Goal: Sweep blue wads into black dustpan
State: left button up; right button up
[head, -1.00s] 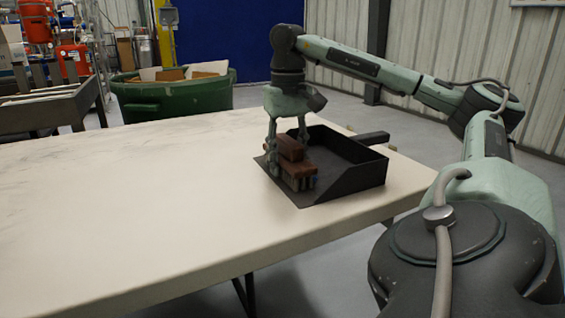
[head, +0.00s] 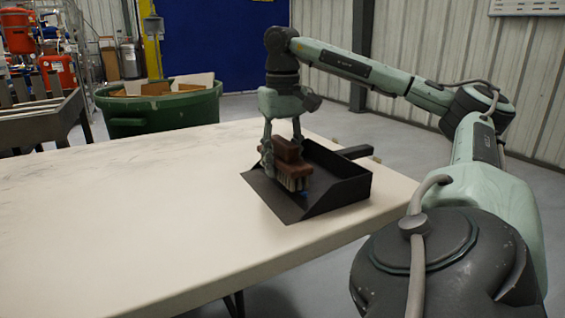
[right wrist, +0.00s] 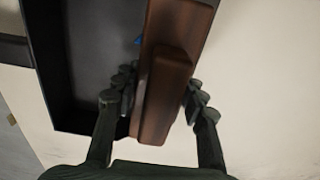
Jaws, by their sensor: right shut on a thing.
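A black dustpan (head: 338,195) lies on the table, its open lip toward the left and its handle pointing to the back right. My right gripper (head: 281,147) is shut on a brush with a brown wooden block (head: 287,158) and pale bristles. The brush is over the front part of the dustpan; whether its bristles touch the pan is unclear. A small blue wad (head: 305,193) shows at the bristles' foot, over the pan. In the right wrist view a blue bit (right wrist: 138,40) shows beside the brush block (right wrist: 178,75), against the pan (right wrist: 85,60). My left gripper is out of view.
The pale table (head: 130,215) is clear to the left of the dustpan. The pan sits near the table's right edge. A green bin (head: 160,112) with cardboard stands behind the table, and a metal rack (head: 40,118) is at the far left.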

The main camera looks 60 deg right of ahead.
aim_at(283, 140)
jog(key=shift+r+p, duration=2.45)
jog(key=shift+r, duration=0.7)
